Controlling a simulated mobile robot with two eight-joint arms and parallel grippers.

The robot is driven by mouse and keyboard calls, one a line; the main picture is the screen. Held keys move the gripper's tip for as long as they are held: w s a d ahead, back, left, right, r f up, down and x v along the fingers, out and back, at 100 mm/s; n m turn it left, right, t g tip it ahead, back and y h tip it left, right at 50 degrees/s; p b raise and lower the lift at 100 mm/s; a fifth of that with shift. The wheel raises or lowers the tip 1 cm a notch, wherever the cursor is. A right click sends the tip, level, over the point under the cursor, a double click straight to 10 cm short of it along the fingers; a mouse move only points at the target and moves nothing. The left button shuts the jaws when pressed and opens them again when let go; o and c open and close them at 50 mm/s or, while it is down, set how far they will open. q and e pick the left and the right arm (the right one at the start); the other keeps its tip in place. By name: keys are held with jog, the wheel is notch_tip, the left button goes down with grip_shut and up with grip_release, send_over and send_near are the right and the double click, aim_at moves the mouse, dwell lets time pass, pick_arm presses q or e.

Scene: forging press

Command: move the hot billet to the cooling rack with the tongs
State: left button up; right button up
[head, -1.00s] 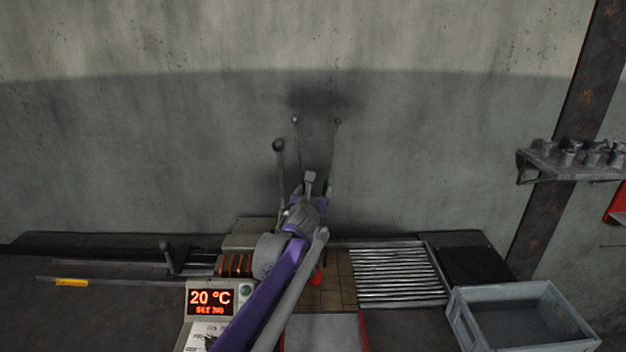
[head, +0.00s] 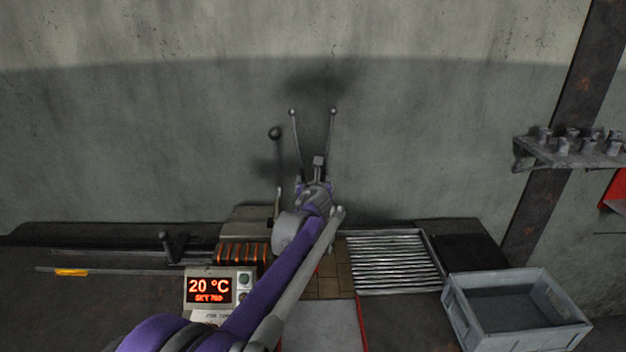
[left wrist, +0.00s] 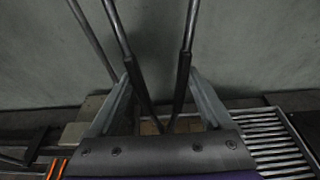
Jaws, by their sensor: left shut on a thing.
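My left gripper (head: 317,172) is shut on the tongs, over the back of the bench. The tongs' two thin handles (head: 332,140) rise above it and end in small balls. In the left wrist view, the tongs' dark grips (left wrist: 183,85) stand between my left gripper's fingers (left wrist: 160,82). The tongs' lower end is hidden behind my arm in the head view. The cooling rack (head: 393,264), a bed of parallel metal bars, lies to the right of the gripper. I cannot make out the billet. My right gripper is not in view.
An orange-striped heater block (head: 242,254) and a display (head: 209,290) reading 20 °C are left of my arm. A black-knobbed lever (head: 275,134) stands beside the gripper. A grey crate (head: 470,325) is at the right front. A dark plate lies right of the rack.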

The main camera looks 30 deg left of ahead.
pick_arm(q)
jog(key=shift+t+y, duration=0.3)
jog(key=shift+t, duration=0.5)
jog(key=shift+p+v, duration=0.4)
jog(key=shift+v, duration=1.8)
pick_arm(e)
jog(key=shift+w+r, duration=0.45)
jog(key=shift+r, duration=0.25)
pick_arm(q)
jog(key=shift+f, duration=0.1)
jog(key=shift+f, duration=0.15)
jog(key=shift+f, duration=0.2)
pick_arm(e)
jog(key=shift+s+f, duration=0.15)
pick_arm(q)
jog(key=shift+w+f, duration=0.1)
jog(key=shift+f+b, duration=0.5)
jog(key=shift+f, duration=0.85)
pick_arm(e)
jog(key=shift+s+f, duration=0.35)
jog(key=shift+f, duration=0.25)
pick_arm(q)
jog(key=shift+f, duration=0.15)
